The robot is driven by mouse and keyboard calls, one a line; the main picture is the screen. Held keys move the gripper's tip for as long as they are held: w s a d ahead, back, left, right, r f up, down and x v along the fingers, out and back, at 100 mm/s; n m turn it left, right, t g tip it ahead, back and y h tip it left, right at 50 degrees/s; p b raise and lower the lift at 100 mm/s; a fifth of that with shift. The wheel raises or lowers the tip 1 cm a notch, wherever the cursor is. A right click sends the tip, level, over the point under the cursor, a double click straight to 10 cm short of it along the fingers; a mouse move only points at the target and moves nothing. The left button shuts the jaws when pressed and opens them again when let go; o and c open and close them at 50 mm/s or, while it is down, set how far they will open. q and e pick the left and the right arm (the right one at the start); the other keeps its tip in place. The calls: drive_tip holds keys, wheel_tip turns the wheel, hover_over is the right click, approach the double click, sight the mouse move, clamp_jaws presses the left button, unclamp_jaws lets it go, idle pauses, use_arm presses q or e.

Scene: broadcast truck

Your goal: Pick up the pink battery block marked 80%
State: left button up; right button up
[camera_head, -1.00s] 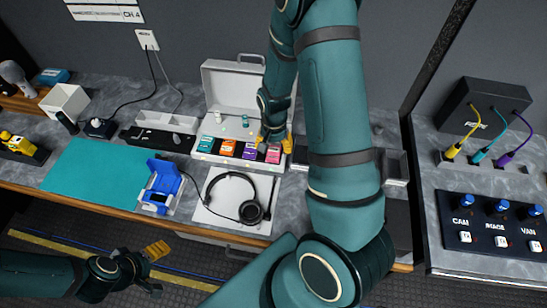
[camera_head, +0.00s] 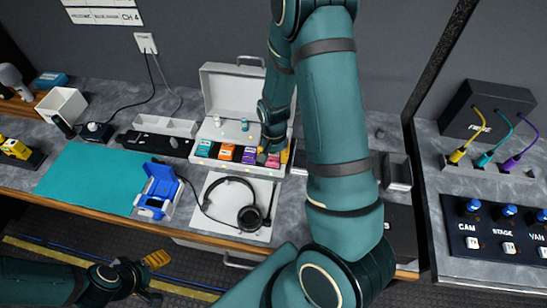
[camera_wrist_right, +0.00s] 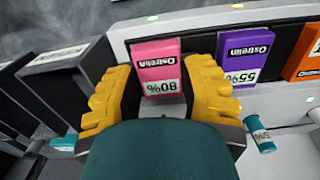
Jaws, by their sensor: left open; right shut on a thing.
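The pink battery block (camera_wrist_right: 158,60) marked 80% stands in the end slot of the white case's battery row, at the row's right end in the head view (camera_head: 273,161). My right gripper (camera_wrist_right: 160,85) has its yellow fingers on either side of the block and is shut on it. The block still appears seated in the row. The gripper and forearm hide part of it in the head view. My left gripper (camera_head: 148,277) is open and empty, low at the left, in front of the desk edge.
A purple block (camera_wrist_right: 238,55) marked 55% stands beside the pink one, then an orange block (camera_head: 226,152) and a teal block (camera_head: 204,148). The case lid (camera_head: 232,88) stands open behind. A headset (camera_head: 248,214) lies in front. Dark bins (camera_wrist_right: 62,85) flank the case.

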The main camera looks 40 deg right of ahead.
sight(274, 157)
drive_tip(key=shift+r, duration=0.1)
drive_tip(key=shift+r+p, duration=2.8)
drive_tip(key=shift+r, duration=0.6)
